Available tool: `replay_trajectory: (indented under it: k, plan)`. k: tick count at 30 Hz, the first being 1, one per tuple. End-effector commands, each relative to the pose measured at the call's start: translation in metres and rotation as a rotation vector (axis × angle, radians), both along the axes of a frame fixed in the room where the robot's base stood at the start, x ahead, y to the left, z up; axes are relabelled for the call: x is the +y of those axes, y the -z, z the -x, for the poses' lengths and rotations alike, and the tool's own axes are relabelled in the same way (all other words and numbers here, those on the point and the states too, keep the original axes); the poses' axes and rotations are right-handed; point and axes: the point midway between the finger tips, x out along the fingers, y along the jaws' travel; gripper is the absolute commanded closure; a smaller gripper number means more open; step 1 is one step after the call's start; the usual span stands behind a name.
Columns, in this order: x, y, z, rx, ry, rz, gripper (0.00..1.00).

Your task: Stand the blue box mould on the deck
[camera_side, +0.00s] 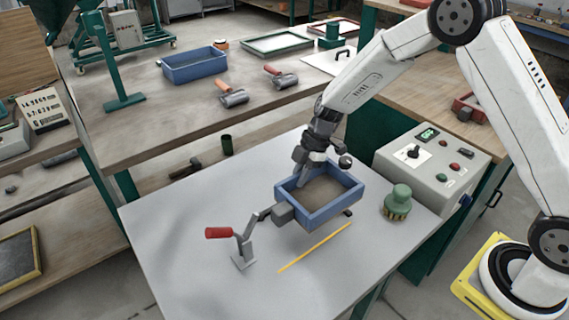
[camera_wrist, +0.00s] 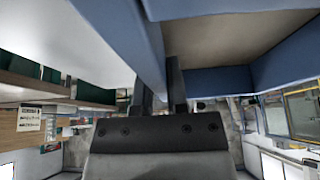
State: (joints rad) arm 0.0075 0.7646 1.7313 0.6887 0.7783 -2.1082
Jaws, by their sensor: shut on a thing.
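The blue box mould (camera_side: 322,212) is an open, shallow box with a grey-brown floor, level in the side view over the grey deck (camera_side: 190,280). I cannot tell whether its underside touches the deck. My gripper (camera_side: 303,180) reaches down to its back left wall and is shut on that wall. In the wrist view the fingers (camera_wrist: 163,88) lie on either side of the blue wall (camera_wrist: 140,35). A toggle clamp (camera_side: 244,250) with a red handle stands left of the mould, its grey head close against or touching the mould's left side.
A yellow strip (camera_side: 315,248) lies on the deck in front of the mould. A green brush (camera_side: 397,203) stands to the right, near a control box (camera_side: 433,165). The deck's front left is clear.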

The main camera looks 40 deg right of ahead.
Motion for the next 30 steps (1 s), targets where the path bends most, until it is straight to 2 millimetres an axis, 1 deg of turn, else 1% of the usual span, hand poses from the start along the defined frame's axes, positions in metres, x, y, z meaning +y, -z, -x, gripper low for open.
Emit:
replay_trajectory:
  k: [17,30]
  plan:
    - [0.0,0.031,0.0,0.0,0.001,-0.001,1.0]
    - [0.025,0.031,0.0,0.0,-0.001,0.0,1.0]
